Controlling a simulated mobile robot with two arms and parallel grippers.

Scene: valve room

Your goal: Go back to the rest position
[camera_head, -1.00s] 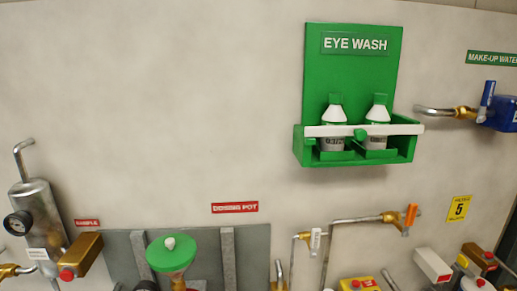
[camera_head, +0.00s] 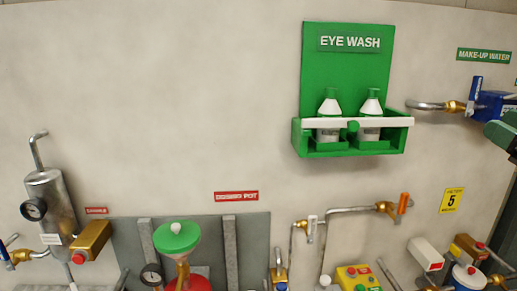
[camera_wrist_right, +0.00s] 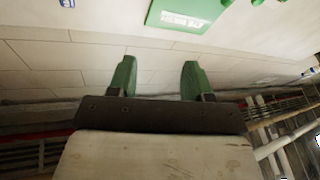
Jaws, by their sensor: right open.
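My right gripper (camera_head: 503,133) shows only in part at the right edge of the head view, as a dark green piece just below the blue valve. In the right wrist view, its two green fingers (camera_wrist_right: 157,80) stand apart with nothing between them, so it is open and empty. The wrist view looks along the wall, with the green eye wash board (camera_wrist_right: 188,14) at the top. My left gripper is in no view.
A green eye wash rack (camera_head: 349,85) with two bottles hangs on the wall. A blue valve (camera_head: 492,105) is at upper right. Below are a green-topped funnel (camera_head: 176,238), a steel cylinder (camera_head: 50,203) and an orange-handled pipe valve (camera_head: 402,203). The upper-left wall is bare.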

